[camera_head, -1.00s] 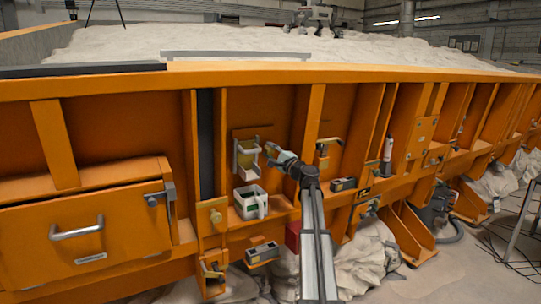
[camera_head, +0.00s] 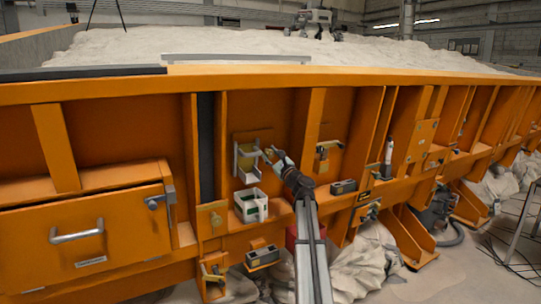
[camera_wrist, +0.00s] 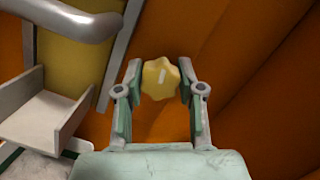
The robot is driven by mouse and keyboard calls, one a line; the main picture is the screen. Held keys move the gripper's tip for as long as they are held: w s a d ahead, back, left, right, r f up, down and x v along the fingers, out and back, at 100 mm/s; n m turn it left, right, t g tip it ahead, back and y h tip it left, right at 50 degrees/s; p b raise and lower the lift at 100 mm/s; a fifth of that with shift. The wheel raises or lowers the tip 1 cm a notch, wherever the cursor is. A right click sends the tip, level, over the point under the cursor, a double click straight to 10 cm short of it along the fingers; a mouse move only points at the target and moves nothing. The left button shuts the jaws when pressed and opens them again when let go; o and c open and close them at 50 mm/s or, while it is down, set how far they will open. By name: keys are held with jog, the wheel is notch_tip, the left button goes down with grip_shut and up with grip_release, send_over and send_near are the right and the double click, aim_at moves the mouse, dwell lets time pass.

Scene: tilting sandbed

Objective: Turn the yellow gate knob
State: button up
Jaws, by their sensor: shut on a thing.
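The yellow gate knob (camera_wrist: 160,78) has a lobed, star-like shape with a pale mark on its face. It shows in the wrist view between the two fingers of my gripper (camera_wrist: 160,88), which is shut on it. In the head view my gripper (camera_head: 270,154) is at the right side of a yellow gate plate (camera_head: 247,157) with a grey bracket, on the orange wall. The knob is small and partly hidden by the fingers there. The gate plate also shows at the upper left of the wrist view (camera_wrist: 72,62).
A white container (camera_head: 250,205) sits on a ledge below the gate. A grey trough (camera_wrist: 45,108) and a thick grey bar (camera_wrist: 60,18) are close left of my gripper. Orange ribs stand to the right.

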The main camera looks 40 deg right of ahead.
jog(key=shift+r+m, duration=0.1)
jog(key=shift+m, duration=0.6)
jog(key=o, duration=1.1)
jog(key=shift+o, duration=0.2)
jog(key=v, duration=1.2)
jog(key=shift+a, duration=0.1)
